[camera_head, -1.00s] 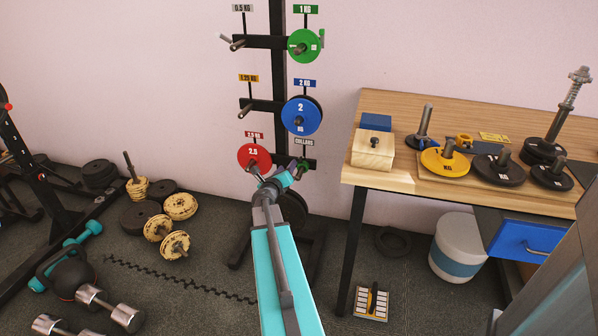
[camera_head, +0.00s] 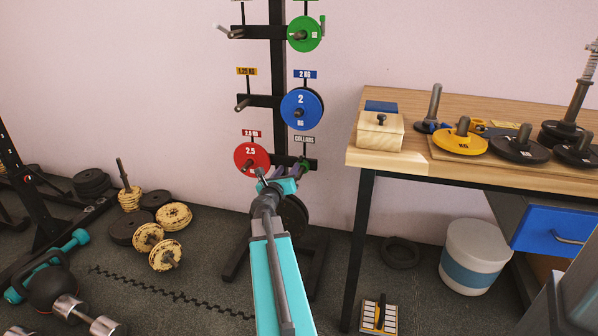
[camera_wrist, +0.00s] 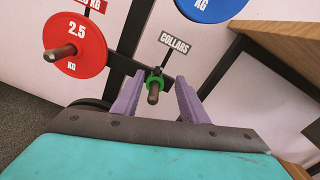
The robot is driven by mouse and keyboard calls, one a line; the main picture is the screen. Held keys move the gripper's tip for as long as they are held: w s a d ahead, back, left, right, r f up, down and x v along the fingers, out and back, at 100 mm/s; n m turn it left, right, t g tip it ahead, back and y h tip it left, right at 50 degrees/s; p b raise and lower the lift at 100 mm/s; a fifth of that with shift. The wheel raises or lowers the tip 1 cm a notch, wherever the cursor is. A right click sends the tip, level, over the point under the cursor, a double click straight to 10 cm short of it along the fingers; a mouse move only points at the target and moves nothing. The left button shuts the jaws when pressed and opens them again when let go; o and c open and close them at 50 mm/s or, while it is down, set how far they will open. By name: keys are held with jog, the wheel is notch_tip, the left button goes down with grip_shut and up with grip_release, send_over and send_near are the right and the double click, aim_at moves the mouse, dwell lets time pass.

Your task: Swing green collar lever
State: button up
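The green collar (camera_wrist: 153,77) sits around a dark peg on the rack, under the "COLLARS" label. My gripper (camera_wrist: 160,76) is open in the wrist view, its two purple fingers pointing at the peg. The collar shows between the fingertips, nearer the left one; I cannot tell whether either finger touches it. Its lever is too small to make out clearly. In the head view the collar (camera_head: 304,162) is a small green patch just beyond my gripper (camera_head: 287,174), partly hidden.
The rack holds a red 2.5 plate (camera_head: 251,158), a blue 2 plate (camera_head: 301,109) and a green plate (camera_head: 304,34) with a green piece at its right. A wooden table (camera_head: 400,159) stands right of the rack. Loose plates (camera_head: 148,236) lie on the left floor.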

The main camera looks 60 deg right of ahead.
aim_at(301, 158)
jog(key=f+b, duration=0.1)
jog(key=b, duration=0.2)
jog(key=f+b, duration=0.2)
jog(key=b, duration=0.2)
jog(key=shift+s+d+f+h, duration=0.15)
jog(key=shift+s+f+h, duration=0.05)
jog(key=shift+f+h, duration=0.1)
jog(key=shift+d, duration=0.15)
jog(key=shift+b+x, duration=2.1)
jog(key=shift+x, duration=4.7)
grip_shut()
